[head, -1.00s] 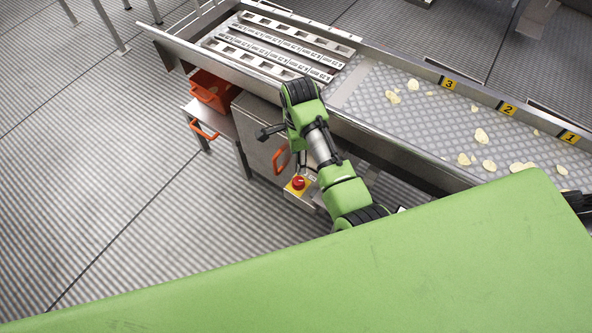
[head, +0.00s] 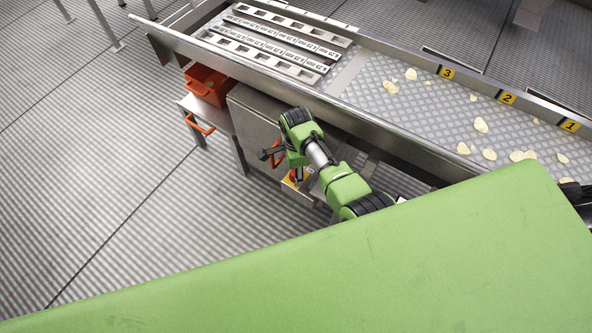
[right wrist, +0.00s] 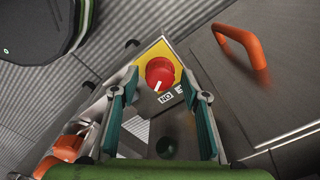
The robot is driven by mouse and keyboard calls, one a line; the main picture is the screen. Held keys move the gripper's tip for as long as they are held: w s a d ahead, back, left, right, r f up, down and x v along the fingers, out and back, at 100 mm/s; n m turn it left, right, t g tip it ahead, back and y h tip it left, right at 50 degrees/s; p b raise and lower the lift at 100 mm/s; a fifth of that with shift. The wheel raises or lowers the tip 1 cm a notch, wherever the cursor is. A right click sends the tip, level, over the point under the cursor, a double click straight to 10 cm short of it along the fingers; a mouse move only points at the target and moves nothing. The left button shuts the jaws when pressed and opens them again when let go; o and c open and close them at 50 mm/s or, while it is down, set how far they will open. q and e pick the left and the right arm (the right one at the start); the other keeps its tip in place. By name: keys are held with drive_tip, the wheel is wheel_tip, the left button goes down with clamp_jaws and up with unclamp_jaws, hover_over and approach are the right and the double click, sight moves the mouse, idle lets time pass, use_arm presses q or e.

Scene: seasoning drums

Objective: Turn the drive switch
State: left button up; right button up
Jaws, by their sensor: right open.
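The drive switch is a round red knob (right wrist: 160,72) with a white mark, on a yellow plate (right wrist: 150,52). In the right wrist view, a label by it reads "ON", upside down, with another partly hidden label beside it. My right gripper (right wrist: 160,84) is open, with one teal finger to each side of the knob in the picture. I cannot tell whether they touch it. In the head view my right arm covers much of the switch; part of its yellow plate (head: 289,184) shows.
An orange handle (right wrist: 243,42) sits on the metal cabinet panel right of the switch. The conveyor (head: 380,112) with chips runs above the cabinet. A red-orange bin (head: 206,84) stands left of the cabinet.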

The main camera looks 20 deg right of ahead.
drive_tip(key=shift+c, duration=0.4)
drive_tip(key=c, duration=1)
use_arm(q)
drive_tip(key=shift+s, duration=0.4)
use_arm(e)
drive_tip(key=shift+c, duration=0.2)
use_arm(q)
drive_tip(key=shift+r, duration=0.1)
use_arm(e)
drive_tip(key=shift+r+n+p, duration=0.15)
drive_tip(key=shift+n+p, duration=0.6)
drive_tip(key=shift+n, duration=0.15)
drive_tip(key=n+p, duration=0.1)
drive_tip(key=n, duration=0.2)
drive_tip(key=shift+p, duration=0.4)
drive_tip(key=n+p, duration=0.1)
drive_tip(key=n, duration=0.3)
use_arm(q)
drive_tip(key=shift+w+r+p, duration=0.2)
drive_tip(key=shift+r+p, duration=0.2)
drive_tip(key=shift+r, duration=2)
use_arm(e)
drive_tip(key=shift+n, duration=1.5)
